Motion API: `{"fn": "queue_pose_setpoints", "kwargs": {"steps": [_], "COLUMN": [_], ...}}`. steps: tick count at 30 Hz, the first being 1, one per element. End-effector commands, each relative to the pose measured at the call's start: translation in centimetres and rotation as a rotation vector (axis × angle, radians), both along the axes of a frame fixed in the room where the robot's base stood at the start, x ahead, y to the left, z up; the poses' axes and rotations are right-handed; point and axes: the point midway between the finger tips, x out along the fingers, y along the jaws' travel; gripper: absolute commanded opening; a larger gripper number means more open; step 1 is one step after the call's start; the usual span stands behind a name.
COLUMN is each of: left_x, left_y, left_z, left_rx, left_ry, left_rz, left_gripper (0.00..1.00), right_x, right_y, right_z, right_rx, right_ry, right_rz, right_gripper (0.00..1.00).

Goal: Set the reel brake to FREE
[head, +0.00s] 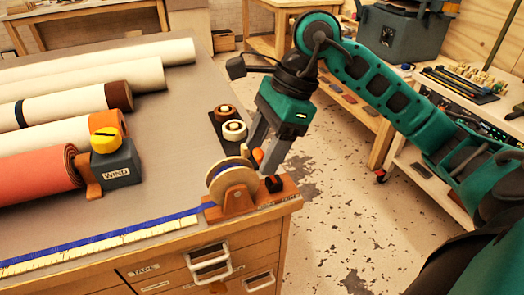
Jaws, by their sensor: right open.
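A reel (219,188) with a pale disc stands in a wooden holder (268,194) at the near right corner of the workbench. A small black block (274,184) sits on the holder, right of the reel. A small orange piece (257,155) shows behind the reel, between my fingers. I cannot tell which part is the brake, and no FREE marking is readable. My right gripper (261,159) points down just behind the reel, with its grey fingers apart. Contact with the orange piece cannot be told. My left gripper is out of view.
A blue ribbon (130,234) runs left from the reel along a yellow ruler (85,252). A grey box marked WIND (117,165) with a yellow knob (105,141) stands beside several large rolls. Small tape rolls (234,131) lie behind the reel. Drawers (206,268) are below.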

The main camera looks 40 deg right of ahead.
Motion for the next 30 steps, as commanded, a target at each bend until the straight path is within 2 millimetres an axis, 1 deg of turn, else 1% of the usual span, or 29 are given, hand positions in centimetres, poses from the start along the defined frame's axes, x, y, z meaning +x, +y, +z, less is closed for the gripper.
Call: {"fn": "queue_pose_setpoints", "kwargs": {"steps": [1,4,13,30], "left_x": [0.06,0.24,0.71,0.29], "left_y": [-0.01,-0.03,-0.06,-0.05], "left_z": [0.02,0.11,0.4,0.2], "left_rx": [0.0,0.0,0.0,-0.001], "left_ry": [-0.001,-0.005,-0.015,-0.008], "left_rz": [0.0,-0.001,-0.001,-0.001], "left_gripper": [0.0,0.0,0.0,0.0], "right_x": [0.0,0.04,0.08,0.08], "right_y": [0.18,0.35,0.41,0.38], "right_z": [-0.47,-0.9,-1.03,-1.0], "right_rx": [-0.001,-0.001,-0.001,-0.001], "right_ry": [0.002,0.001,0.0,0.0], "right_rz": [0.001,0.0,0.0,0.0], "right_gripper": [0.6,0.6,0.59,0.04]}}
